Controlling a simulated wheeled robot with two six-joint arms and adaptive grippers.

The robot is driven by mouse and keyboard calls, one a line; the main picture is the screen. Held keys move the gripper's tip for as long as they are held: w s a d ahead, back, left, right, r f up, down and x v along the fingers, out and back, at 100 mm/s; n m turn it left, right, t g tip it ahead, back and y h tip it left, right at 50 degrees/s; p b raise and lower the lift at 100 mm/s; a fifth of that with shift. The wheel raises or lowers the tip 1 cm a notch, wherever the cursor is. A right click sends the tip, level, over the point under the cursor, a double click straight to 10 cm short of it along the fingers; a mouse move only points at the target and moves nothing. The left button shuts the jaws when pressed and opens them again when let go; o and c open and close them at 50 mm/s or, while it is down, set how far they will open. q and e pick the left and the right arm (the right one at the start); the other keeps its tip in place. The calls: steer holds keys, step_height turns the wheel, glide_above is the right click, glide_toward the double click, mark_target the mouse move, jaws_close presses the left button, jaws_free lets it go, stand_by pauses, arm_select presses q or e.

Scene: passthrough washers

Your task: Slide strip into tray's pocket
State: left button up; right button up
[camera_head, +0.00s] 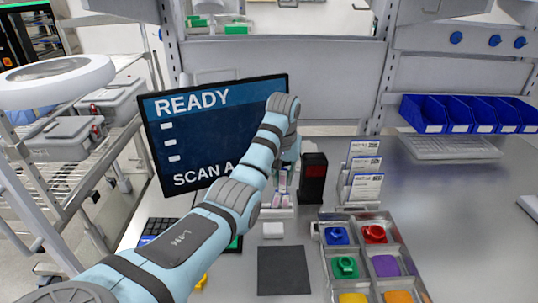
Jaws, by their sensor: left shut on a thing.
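My left arm reaches across the view from the lower left, and its gripper (284,178) points down at the middle of the bench, mostly hidden behind my own wrist. It is shut on a strip (282,183), a small pale pink piece showing only in part below the wrist. A small light tray (276,212) stands just below and close to the gripper; its pocket is too small to make out. I cannot tell whether the strip touches the tray. My right gripper is not in view.
A black and red device (313,178) stands close right of the gripper. A monitor (210,125) stands behind my arm. A metal sorting tray (372,262) with coloured parts, a card rack (362,172) and a dark mat (284,270) lie nearby. The bench further right is mostly clear.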

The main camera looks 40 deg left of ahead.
arm_select(q)
steer(key=w+d+f+m+h+b, duration=0.2)
steer(key=d+f+m, duration=0.7)
steer(key=m, duration=0.5)
steer(key=shift+w+d+f+m+b, duration=0.3)
steer(key=shift+w+d+m+b, duration=0.1)
steer(key=shift+d+b, duration=0.55)
steer(key=shift+d, duration=0.1)
steer(key=shift+r, duration=0.1)
steer(key=shift+p, duration=0.5)
steer(key=shift+s+p, duration=0.1)
steer(key=shift+p, duration=0.35)
steer(key=shift+f+b, duration=1.45)
steer(key=shift+f, duration=0.3)
